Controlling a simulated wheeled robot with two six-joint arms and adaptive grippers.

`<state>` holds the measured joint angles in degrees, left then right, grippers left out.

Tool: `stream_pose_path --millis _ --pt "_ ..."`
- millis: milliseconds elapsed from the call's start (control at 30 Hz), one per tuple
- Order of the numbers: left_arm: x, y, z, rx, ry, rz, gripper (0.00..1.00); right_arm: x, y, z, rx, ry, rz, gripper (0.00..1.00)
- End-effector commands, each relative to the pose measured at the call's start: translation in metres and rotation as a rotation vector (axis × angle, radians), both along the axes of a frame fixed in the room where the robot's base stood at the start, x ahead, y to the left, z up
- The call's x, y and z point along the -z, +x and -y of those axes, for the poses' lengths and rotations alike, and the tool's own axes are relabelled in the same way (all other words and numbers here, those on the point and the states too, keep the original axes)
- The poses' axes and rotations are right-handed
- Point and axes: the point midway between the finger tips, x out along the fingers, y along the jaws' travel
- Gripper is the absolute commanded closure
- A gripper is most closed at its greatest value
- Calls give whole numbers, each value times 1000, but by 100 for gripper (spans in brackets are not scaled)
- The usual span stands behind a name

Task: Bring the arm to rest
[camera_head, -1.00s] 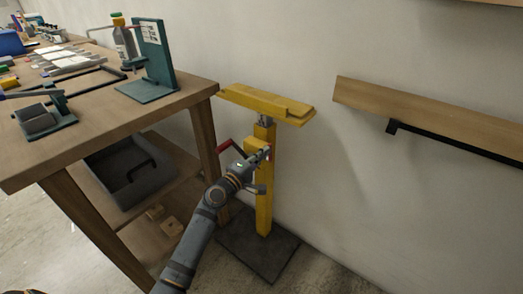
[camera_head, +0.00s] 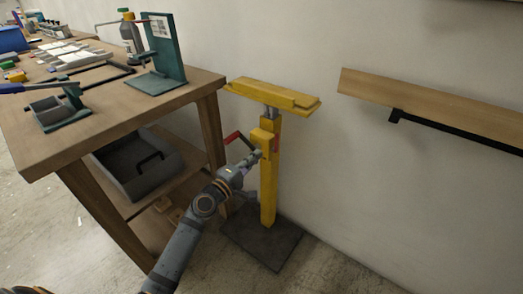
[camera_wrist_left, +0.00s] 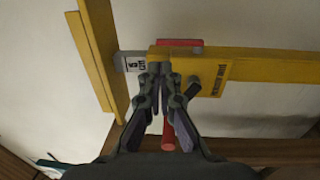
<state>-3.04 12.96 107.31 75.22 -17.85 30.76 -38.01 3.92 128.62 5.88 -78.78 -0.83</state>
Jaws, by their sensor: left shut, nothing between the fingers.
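My left gripper (camera_head: 256,156) is shut and empty, in front of the post of a yellow stand (camera_head: 268,188). In the left wrist view its fingertips (camera_wrist_left: 166,72) come together in front of the stand's yellow housing (camera_wrist_left: 195,72), with nothing between them. I cannot tell whether they touch it. The red crank handle (camera_head: 233,138) sticks out left of the post; its red grip also shows under the fingers in the wrist view (camera_wrist_left: 168,137). My right gripper is not in view.
A wooden workbench (camera_head: 120,105) with tools and a grey bin (camera_head: 135,165) on its lower shelf stands left. The stand's dark base plate (camera_head: 262,238) lies on the floor. A wooden rail (camera_head: 430,105) is on the wall at right. The floor at lower right is clear.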

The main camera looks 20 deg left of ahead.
Motion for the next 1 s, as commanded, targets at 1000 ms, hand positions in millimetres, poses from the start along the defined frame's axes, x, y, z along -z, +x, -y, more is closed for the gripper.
stream_pose_path --millis 1000 --pt "164 -162 46 368 850 -282 100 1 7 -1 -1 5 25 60"
